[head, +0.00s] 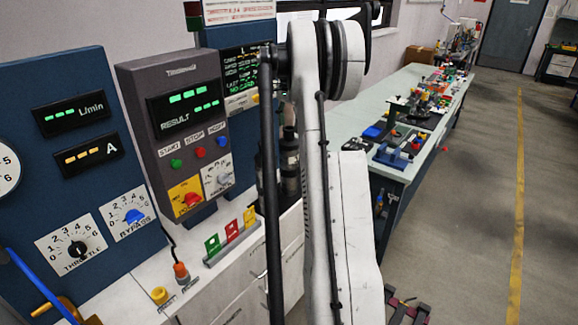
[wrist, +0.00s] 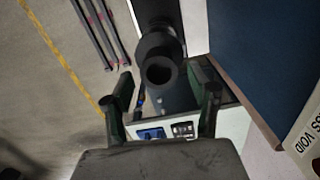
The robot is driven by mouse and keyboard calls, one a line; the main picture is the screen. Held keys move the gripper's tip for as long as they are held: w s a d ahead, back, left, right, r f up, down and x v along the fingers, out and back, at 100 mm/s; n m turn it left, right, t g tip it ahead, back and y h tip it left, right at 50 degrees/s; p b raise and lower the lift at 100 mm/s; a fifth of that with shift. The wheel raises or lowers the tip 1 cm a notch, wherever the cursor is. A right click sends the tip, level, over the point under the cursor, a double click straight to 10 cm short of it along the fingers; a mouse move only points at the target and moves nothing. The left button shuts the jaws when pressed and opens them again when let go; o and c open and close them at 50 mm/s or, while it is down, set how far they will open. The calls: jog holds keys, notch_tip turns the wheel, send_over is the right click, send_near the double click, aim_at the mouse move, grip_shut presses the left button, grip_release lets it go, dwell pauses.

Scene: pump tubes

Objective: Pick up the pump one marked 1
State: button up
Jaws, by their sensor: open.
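A dark cylinder with a round hollow end (wrist: 160,72), perhaps a pump, shows in the wrist view. It lies between and beyond the fingers of my gripper (wrist: 163,98). My gripper is open, with a finger on each side, and I see no clear contact. In the head view a dark upright cylinder (head: 290,165), also perhaps a pump, stands behind my arm, partly hidden. I cannot read a 1 on either. My gripper is not visible in the head view.
A grey console (head: 180,120) and blue panel (head: 60,180) stand at the left. Green, red and yellow markers (head: 231,231) are on the white worktop. A long bench (head: 400,160) with many parts runs behind my arm. The floor at right (head: 470,230) is clear.

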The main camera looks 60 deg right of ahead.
aim_at(289, 128)
jog(key=shift+a+f, duration=0.15)
jog(key=shift+f, duration=1.4)
grip_shut()
jog(key=shift+r, duration=0.1)
